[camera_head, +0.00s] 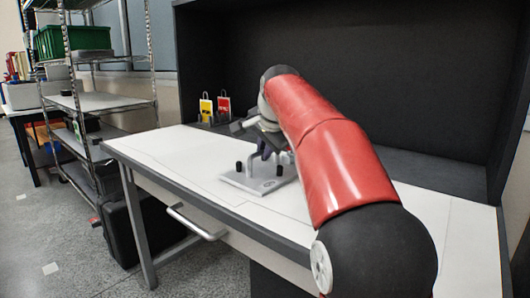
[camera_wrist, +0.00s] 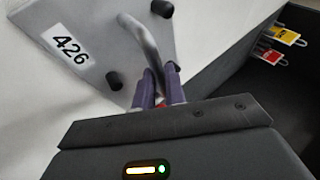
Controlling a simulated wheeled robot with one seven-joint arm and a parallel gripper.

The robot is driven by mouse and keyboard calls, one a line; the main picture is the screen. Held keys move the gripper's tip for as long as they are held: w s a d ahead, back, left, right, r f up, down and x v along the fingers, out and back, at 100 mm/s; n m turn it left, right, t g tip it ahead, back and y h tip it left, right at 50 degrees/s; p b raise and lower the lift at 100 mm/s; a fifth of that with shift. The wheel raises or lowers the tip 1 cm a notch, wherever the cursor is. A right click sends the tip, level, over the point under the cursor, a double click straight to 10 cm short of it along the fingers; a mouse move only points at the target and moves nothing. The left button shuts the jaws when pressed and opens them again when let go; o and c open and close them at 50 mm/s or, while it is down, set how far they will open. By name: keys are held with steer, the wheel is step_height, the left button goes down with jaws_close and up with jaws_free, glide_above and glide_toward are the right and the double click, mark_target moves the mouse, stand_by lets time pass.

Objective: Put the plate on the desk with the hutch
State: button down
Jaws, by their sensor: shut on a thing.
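The plate (camera_head: 240,184) is a flat grey slab with black pegs and a bent metal handle. In the wrist view the plate (camera_wrist: 90,40) carries a white label reading 426. My gripper (camera_head: 266,150) is shut on the plate's handle; its purple fingers (camera_wrist: 158,88) close around the bar in the wrist view. The desk with the hutch (camera_head: 165,150) has a white top and a dark back panel. The plate is level at the desk top, near its front edge; whether it touches or hovers slightly I cannot tell. My arm hides part of the desk behind it.
A yellow tagged item (camera_head: 206,108) and a red one (camera_head: 224,106) are at the hutch's back left. A wire shelf (camera_head: 95,102) with a green bin (camera_head: 75,40) stands left of the desk. A drawer handle (camera_head: 196,224) sticks out in front. The desk's left part is clear.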

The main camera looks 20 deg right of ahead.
steer(key=c, duration=1.5)
jaws_free()
steer(key=shift+o, duration=0.2)
steer(key=p+v, duration=0.2)
steer(key=v, duration=1)
